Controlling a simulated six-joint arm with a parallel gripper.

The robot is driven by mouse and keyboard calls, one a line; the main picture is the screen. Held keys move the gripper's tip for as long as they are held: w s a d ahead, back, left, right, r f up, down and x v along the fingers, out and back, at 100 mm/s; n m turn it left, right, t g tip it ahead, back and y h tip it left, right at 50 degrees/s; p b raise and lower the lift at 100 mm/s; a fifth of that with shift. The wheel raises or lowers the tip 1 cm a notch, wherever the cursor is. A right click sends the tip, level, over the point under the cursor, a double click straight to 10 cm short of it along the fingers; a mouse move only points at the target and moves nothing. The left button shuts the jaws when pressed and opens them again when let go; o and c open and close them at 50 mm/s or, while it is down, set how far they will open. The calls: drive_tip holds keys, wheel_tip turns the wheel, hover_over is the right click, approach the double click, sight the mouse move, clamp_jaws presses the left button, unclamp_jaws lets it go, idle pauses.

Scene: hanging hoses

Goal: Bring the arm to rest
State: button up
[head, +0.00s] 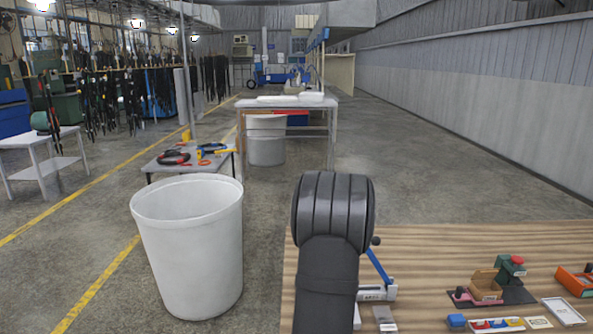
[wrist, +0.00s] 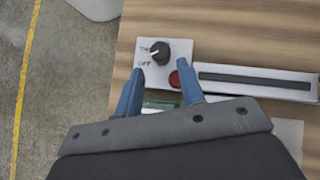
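My gripper (wrist: 160,68) shows in the wrist view with its two blue fingers spread apart and nothing between the tips. The fingers point over a white control panel (wrist: 183,48) with a black knob (wrist: 160,52), an "OFF" label and a red button (wrist: 175,79). I cannot tell whether the fingertips touch the panel. In the head view my dark arm rises over the left part of the wooden table (head: 430,250) and hides most of the gripper.
A long slotted white piece (wrist: 256,85) lies right of the panel. A box with a green and red item (head: 490,286), an orange box (head: 575,281) and a tray of coloured pieces (head: 497,325) stand on the table's right. A white bin (head: 190,250) stands on the floor at left.

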drive_tip(key=shift+s+d+r, duration=0.1)
drive_tip(key=shift+s+r, duration=0.35)
drive_tip(key=shift+s, duration=0.05)
drive_tip(key=shift+w+f, duration=0.1)
drive_tip(key=x, duration=0.9)
drive_tip(key=shift+n+y, duration=0.5)
drive_tip(key=shift+n, duration=0.1)
drive_tip(key=shift+n+g+y, duration=0.6)
drive_tip(key=shift+n+y, duration=0.4)
drive_tip(key=shift+n, duration=0.4)
